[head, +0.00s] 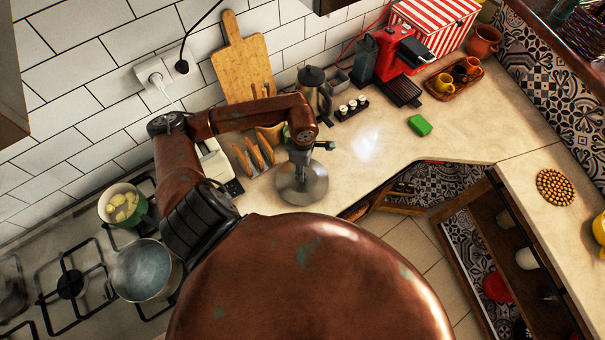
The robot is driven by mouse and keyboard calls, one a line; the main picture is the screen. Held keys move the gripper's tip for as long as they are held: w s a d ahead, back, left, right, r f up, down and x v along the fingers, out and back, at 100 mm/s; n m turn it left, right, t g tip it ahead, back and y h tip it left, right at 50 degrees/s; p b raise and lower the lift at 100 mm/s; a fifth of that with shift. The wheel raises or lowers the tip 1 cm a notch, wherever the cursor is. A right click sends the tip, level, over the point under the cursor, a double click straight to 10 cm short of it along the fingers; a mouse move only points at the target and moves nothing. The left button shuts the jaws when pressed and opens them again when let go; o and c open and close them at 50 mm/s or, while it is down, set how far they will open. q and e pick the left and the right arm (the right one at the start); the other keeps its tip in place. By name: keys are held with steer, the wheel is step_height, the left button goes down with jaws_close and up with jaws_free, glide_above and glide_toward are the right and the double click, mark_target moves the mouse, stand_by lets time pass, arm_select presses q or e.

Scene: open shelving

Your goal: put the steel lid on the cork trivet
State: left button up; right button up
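The steel lid (314,190) is a round shiny disc at the counter's front edge, in the middle of the head view. My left gripper (301,168) points down onto the lid's centre and appears shut on its knob, which the fingers hide. I cannot tell how far the lid is above the counter. The cork trivet (555,187) is a round tan disc with a beaded look. It lies flat and bare on the right-hand counter, well to the right of the lid. My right gripper is not in view.
A toast rack (255,152), a moka pot (314,85) and a small tray of jars (351,108) stand behind the lid. A green sponge (420,125) lies on the otherwise clear counter. Pots (146,270) stand on the hob at left.

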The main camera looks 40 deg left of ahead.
arm_select(q)
step_height(320, 180, up, 8)
steer(key=b, duration=0.1)
steer(key=shift+f, duration=0.2)
stand_by(0.4)
